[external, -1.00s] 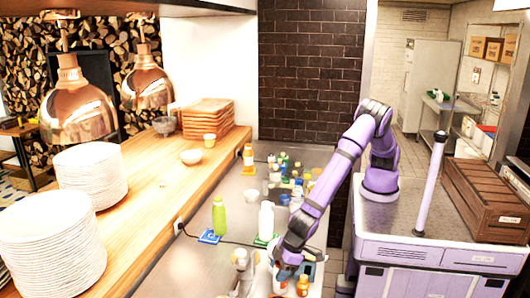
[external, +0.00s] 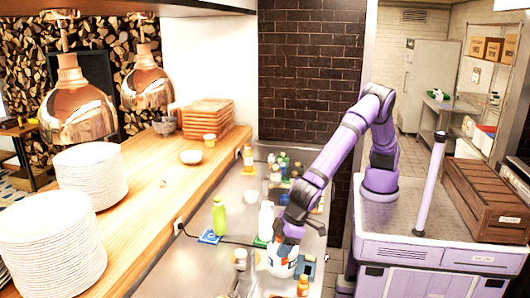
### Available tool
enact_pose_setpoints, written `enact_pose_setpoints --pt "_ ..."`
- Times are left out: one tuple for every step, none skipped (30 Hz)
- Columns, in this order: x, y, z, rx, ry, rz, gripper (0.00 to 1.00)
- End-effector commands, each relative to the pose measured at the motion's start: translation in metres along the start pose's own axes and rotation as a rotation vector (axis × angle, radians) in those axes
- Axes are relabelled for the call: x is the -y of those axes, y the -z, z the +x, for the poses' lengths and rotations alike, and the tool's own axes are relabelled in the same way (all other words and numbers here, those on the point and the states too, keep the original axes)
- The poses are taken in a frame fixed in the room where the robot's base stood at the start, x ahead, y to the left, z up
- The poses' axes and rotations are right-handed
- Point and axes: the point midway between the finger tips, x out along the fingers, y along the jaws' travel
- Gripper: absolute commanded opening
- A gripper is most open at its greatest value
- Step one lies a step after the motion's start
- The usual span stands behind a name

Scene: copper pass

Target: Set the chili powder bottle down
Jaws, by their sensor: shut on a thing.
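My gripper (external: 287,241) points down over the steel counter (external: 190,262) at the near end. It is shut on a white bottle with a blue and orange label (external: 282,266), which I take to be the chili powder bottle. The fingers hide its top. The bottle looks upright, and I cannot tell whether its base touches the counter. A dark blue mat (external: 307,269) lies just to its right.
A small orange bottle (external: 303,287) stands close in front to the right. A white bottle (external: 266,221) and a green bottle (external: 219,215) stand behind to the left. Several small bottles crowd the back. A metal item (external: 240,258) is at left. The counter's left part is clear.

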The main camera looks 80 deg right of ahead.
Motion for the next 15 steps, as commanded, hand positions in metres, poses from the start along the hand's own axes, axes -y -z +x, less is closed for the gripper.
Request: enact_pose_setpoints --pt "0.0 0.001 -0.001 0.0 0.0 0.0 0.21" --pt "0.0 0.001 -0.001 0.0 0.0 0.0 0.21" --pt "0.0 0.001 -0.001 0.0 0.0 0.0 0.21" --pt "0.0 0.001 -0.002 0.0 0.0 0.0 0.21" --pt "0.0 0.001 -0.003 0.0 0.0 0.0 0.21" --pt "0.0 0.002 -0.004 0.0 0.0 0.0 0.21" --pt "0.0 0.003 -0.007 -0.001 0.0 0.0 0.21" --pt "0.0 0.004 -0.01 -0.001 0.001 0.0 0.21" --pt "0.0 0.007 -0.015 -0.002 0.002 0.001 0.21" --pt "0.0 0.009 -0.02 -0.003 0.002 0.001 0.21" --pt "0.0 0.011 -0.026 -0.003 0.002 0.001 0.21" --pt "0.0 0.014 -0.032 -0.003 0.002 0.001 0.21" --pt "0.0 0.016 -0.036 -0.003 0.002 0.001 0.21" --pt "0.0 0.018 -0.042 -0.003 0.002 0.001 0.21" --pt "0.0 0.021 -0.049 -0.004 0.002 0.001 0.21"
